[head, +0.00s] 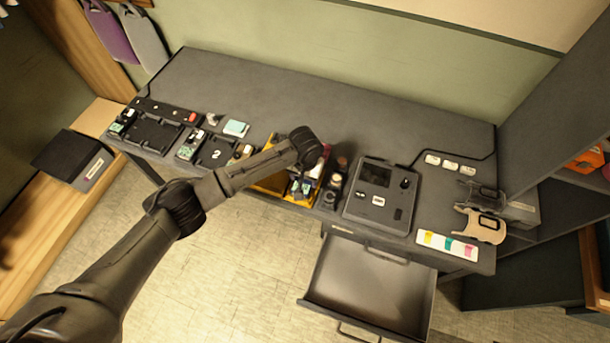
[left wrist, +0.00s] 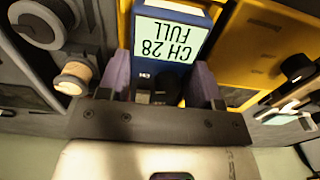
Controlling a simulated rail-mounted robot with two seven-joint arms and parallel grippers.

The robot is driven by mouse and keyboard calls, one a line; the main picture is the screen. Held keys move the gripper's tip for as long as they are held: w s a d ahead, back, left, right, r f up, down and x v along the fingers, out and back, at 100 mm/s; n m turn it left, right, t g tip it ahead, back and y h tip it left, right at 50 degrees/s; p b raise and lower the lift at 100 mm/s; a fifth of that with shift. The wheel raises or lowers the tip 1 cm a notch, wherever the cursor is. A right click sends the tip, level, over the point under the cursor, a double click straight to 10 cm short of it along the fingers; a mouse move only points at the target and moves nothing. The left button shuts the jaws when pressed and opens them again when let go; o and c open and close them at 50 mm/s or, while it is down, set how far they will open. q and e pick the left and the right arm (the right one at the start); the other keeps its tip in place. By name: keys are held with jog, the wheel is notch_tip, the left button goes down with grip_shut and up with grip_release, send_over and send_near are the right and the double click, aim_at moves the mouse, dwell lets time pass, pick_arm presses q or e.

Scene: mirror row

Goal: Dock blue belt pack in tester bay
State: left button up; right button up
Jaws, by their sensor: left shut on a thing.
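The blue belt pack (left wrist: 172,40) fills the top middle of the left wrist view, its pale screen reading "CH 28 FULL" upside down. My left gripper (left wrist: 165,90) is shut on it, with a purple-padded finger on each side. Yellow tray walls (left wrist: 232,52) show around the pack; I cannot tell whether it rests on the tray floor. In the head view my left gripper (head: 309,172) points down over the yellow tray (head: 270,184) at the bench's front edge, partly hidden by my arm. A dark tester-like unit (head: 375,174) stands to its right. My right gripper is out of view.
Dark knobbed items (head: 337,175) stand between the tray and the unit. Dark docks (head: 150,133) with small devices line the bench's left. A drawer (head: 372,286) hangs open below. A colour-marked strip (head: 447,244) and beige holder (head: 480,227) are at right. The bench's back is clear.

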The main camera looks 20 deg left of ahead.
pick_arm(q)
jog(key=shift+f, duration=0.55)
jog(key=o, duration=1.1)
notch_tip(320, 180, up, 14)
jog(key=shift+d, duration=0.15)
jog(key=shift+f, duration=0.1)
dwell(0.6)
